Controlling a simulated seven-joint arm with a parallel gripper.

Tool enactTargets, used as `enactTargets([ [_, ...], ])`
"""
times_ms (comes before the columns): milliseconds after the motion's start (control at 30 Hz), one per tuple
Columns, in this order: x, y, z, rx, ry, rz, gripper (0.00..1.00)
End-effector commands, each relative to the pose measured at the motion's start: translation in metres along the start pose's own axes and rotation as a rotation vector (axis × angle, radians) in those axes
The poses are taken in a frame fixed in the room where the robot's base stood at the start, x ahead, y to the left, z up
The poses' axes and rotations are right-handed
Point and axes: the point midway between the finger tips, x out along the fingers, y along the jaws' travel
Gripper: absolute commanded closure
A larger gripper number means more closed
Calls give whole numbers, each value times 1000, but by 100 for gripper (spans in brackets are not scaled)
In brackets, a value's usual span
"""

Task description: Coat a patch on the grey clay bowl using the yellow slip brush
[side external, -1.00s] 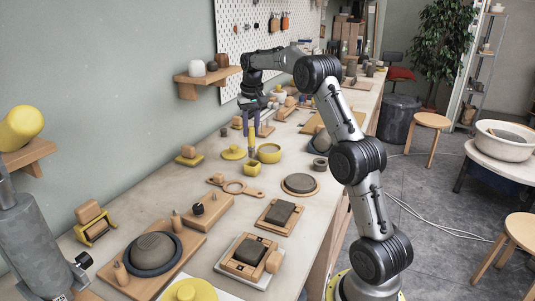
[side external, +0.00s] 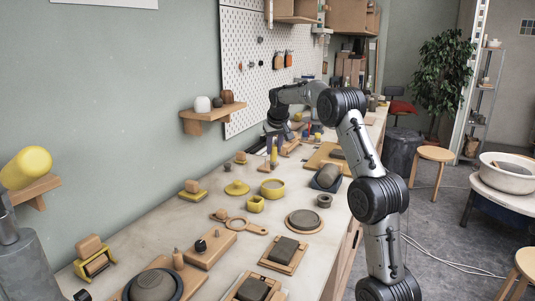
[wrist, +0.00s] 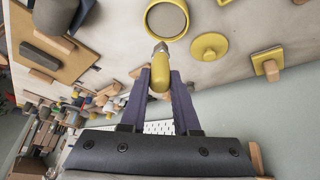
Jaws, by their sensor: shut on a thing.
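My gripper (side external: 274,150) is shut on the yellow slip brush (wrist: 160,72). In the wrist view the brush's yellow handle is between the purple fingers, with a metal ferrule at its far end; the bristles are not clear. In the side view the brush (side external: 274,159) hangs roughly upright beyond the yellow bowl (side external: 272,182). That bowl also shows in the wrist view (wrist: 184,36), past the brush tip. A ridged grey round piece (side external: 154,286) sits in a dark ring at the bottom left; I cannot tell surely whether it is the grey clay bowl. A small grey ring-shaped pot (side external: 324,201) stands right of centre.
A grey rounded piece (side external: 328,176) lies in a dark cradle to the right. A wall shelf (side external: 212,114) overhangs the back.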

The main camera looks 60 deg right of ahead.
Motion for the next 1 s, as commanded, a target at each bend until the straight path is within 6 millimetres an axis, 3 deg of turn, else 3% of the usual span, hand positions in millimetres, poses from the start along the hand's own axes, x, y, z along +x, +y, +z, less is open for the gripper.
enactTargets([
  [500,41,-5,23,0,-4,0,100],
  [1000,49,-6,26,1,-3,0,100],
])
